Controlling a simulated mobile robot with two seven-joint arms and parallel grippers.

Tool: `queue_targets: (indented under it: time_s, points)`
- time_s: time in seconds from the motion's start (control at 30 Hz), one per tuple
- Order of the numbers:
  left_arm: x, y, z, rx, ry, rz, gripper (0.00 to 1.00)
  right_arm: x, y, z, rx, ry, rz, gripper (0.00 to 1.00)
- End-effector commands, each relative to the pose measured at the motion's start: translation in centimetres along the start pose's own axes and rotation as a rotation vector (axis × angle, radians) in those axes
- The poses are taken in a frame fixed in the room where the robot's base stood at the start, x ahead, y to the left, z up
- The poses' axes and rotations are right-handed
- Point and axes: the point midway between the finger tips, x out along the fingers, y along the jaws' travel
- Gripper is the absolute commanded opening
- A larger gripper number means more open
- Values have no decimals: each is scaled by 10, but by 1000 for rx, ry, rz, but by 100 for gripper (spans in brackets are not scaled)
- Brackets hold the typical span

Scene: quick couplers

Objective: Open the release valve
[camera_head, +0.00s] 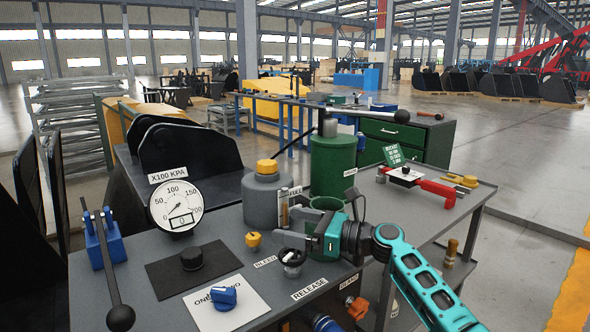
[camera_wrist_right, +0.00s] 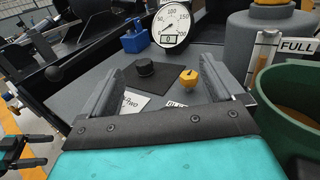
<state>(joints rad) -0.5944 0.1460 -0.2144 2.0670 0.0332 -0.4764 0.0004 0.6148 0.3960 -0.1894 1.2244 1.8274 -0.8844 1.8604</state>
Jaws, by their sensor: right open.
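The RELEASE label (camera_head: 309,288) is on the front of the grey bench. Just behind it stands a small valve with a black round knob (camera_head: 291,258), which I take for the release valve. My right gripper (camera_head: 288,228) reaches in from the right above and behind that knob, pointing left. In the right wrist view its two grey fingers (camera_wrist_right: 165,80) are wide apart with nothing between them. The black knob is not clearly visible there, and part of the front bench is hidden by my gripper's body.
A yellow bleed knob (camera_head: 253,240), a pressure gauge (camera_head: 176,206), a blue selector (camera_head: 224,298) and a black lever (camera_head: 119,290) stand left of the gripper. A green open container (camera_head: 327,203) and grey bottle (camera_head: 265,200) crowd close behind. Dark prongs edge the wrist view.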

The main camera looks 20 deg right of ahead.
Motion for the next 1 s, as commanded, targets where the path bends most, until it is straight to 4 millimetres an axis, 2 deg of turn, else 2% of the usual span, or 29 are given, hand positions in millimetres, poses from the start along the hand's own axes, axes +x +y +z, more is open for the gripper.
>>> queue_targets:
  time_s: [0.03, 0.2, 0.43, 0.63, 1.0]
  points:
    - [-5, 0, -7, 2, 0, 0, 86, 0, 0, 18, -5, 0, -1, 94]
    - [-11, -2, -16, 9, 7, -3, 86, 0, 0, 60, -3, -1, -1, 94]
    - [-14, -8, -14, 14, -1, -18, 86, 0, 0, 105, -3, 1, 0, 94]
    - [-16, -12, -8, 14, -9, -29, 86, 0, 0, 122, 0, 2, 0, 94]
    - [-17, -11, -6, 10, -13, -30, 86, 0, 0, 124, -1, 2, -2, 94]
